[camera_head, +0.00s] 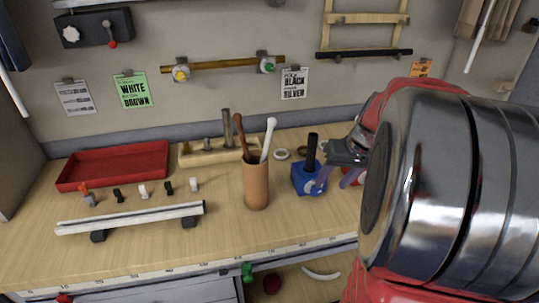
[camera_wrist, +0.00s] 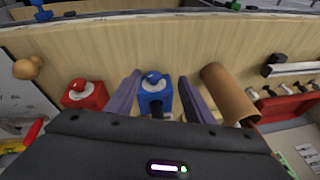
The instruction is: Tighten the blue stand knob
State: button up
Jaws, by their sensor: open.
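The blue stand (camera_head: 307,179) is a small block with a dark upright post, standing on the table right of the brown cup. Its blue knob on a pale disc faces the table's front edge; it shows best in the wrist view, the blue stand knob (camera_wrist: 153,78). My gripper (camera_wrist: 159,76) is open, with one purple finger on each side of the blue stand in the wrist view. In the head view my gripper (camera_head: 336,176) is just right of the stand. I see no clear contact with the knob, and nothing is held.
A red stand (camera_wrist: 86,94) with its own knob is left of the blue one in the wrist view. The brown cup (camera_head: 257,186) holding tools stands close on the other side. A pale rail (camera_head: 130,219), small knobs and a red tray (camera_head: 113,166) lie farther left.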

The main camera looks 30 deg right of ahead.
aim_at(315, 190)
jog(key=shift+n+t, duration=0.4)
jog(key=shift+n, duration=0.4)
jog(key=w+d, duration=0.1)
jog(key=w+d+r, duration=0.1)
jog(key=d, duration=0.1)
jog(key=shift+w+r, duration=0.1)
jog(key=shift+w, duration=0.1)
jog(key=x, duration=1.3)
jog(key=shift+w+f, duration=0.15)
jog(key=shift+f, duration=0.2)
jog(key=shift+c, duration=0.2)
jog(key=c, duration=1)
